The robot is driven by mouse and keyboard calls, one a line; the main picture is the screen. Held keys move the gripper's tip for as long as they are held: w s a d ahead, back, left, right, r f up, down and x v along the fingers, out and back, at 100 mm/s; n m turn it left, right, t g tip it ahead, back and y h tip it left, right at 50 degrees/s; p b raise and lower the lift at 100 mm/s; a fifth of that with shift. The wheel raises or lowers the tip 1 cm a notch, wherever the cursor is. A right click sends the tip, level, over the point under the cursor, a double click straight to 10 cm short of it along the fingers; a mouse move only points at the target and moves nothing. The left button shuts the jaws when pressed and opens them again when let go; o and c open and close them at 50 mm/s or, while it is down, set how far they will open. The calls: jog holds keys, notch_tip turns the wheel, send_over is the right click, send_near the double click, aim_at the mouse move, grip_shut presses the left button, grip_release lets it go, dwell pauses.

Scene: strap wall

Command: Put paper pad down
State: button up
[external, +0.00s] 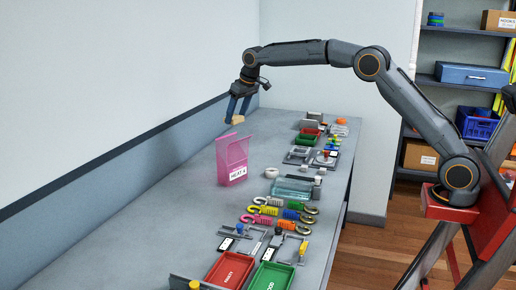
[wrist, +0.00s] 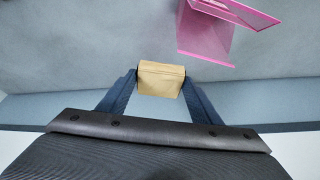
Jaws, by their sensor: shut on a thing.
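My gripper (external: 239,109) is held above the back part of the grey bench, close to the wall. It is shut on a small tan block-like thing, the paper pad (wrist: 161,79), which sits between the two blue fingers in the wrist view. The pad also shows below the fingers in the external view (external: 237,120). It is up in the air, apart from the bench (external: 190,215). A pink see-through holder (external: 233,162) with a white label stands on the bench below my gripper. It also shows at the upper right of the wrist view (wrist: 207,37), beside the pad.
Coloured straps with hooks (external: 265,210), a glass-like tray (external: 292,189), a white roll (external: 271,172) and several small tools lie along the bench's right side. A red tray (external: 230,270) and a green tray (external: 271,277) stand at the near end. The bench left of the pink holder is clear.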

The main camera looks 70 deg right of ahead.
jog(key=a+n+p, duration=0.2)
jog(key=a, duration=1.6)
jog(key=n+y+p, duration=0.1)
jog(key=p, duration=0.2)
send_over(202, 214)
jog(key=s, duration=0.1)
jog(key=f, duration=0.8)
jog(key=f+p, duration=0.1)
jog(key=f, duration=0.7)
jog(key=shift+s+d+f, duration=0.1)
jog(key=shift+s+f, duration=0.05)
jog(key=shift+s, duration=0.05)
jog(key=shift+f+p, duration=0.8)
jog(key=shift+f, duration=1.55)
jog(key=shift+f, duration=0.15)
jog(key=o, duration=1)
